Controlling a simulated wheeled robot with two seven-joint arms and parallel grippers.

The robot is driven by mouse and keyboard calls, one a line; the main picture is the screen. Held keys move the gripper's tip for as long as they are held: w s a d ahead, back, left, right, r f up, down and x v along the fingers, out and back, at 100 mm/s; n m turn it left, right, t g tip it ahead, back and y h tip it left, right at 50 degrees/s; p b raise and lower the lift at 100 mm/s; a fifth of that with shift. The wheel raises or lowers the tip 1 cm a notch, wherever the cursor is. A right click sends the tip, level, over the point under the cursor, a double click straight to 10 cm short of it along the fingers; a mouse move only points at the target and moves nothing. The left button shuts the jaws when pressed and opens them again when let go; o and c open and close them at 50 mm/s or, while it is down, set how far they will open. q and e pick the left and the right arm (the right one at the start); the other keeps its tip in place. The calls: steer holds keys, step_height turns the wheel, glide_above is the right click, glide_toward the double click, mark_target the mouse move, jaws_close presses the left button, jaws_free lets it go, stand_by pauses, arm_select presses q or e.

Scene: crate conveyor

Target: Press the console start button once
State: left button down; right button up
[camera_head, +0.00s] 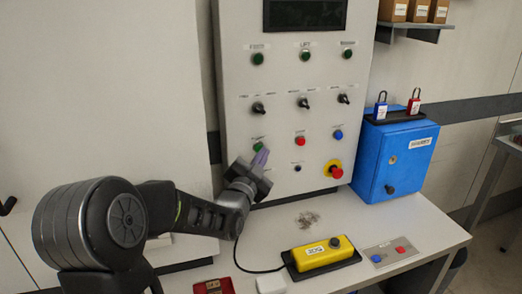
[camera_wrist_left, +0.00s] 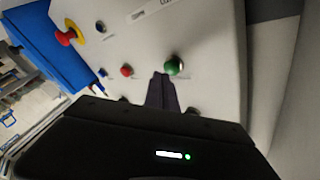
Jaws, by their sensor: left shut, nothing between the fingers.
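The grey console panel (camera_head: 230,100) stands upright at the back of the bench. A green button (camera_head: 258,147) sits at the left of its lower button row, with a label above it too small to read. My left gripper (camera_head: 262,157) is shut and empty, with its tips just below and right of this button. In the left wrist view the green button (camera_wrist_left: 173,66) lies just right of the shut fingertips (camera_wrist_left: 162,78). I cannot tell whether they touch the panel. My right gripper is not in view.
A red button (camera_head: 300,141), a blue button (camera_head: 338,134) and a red emergency stop (camera_head: 335,171) are on the same panel. A blue cabinet (camera_head: 400,160) stands to the right. A yellow box (camera_head: 318,252) with a cable lies on the bench.

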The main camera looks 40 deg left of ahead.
arm_select(q)
steer(key=shift+s+a+f, duration=0.15)
steer(key=shift+s+a, duration=0.15)
steer(key=s+d, duration=0.2)
steer(key=d, duration=0.2)
steer(key=shift+s+d+b, duration=0.15)
steer(key=shift+s+b, duration=0.15)
steer(key=shift+s, duration=0.1)
stand_by(0.5)
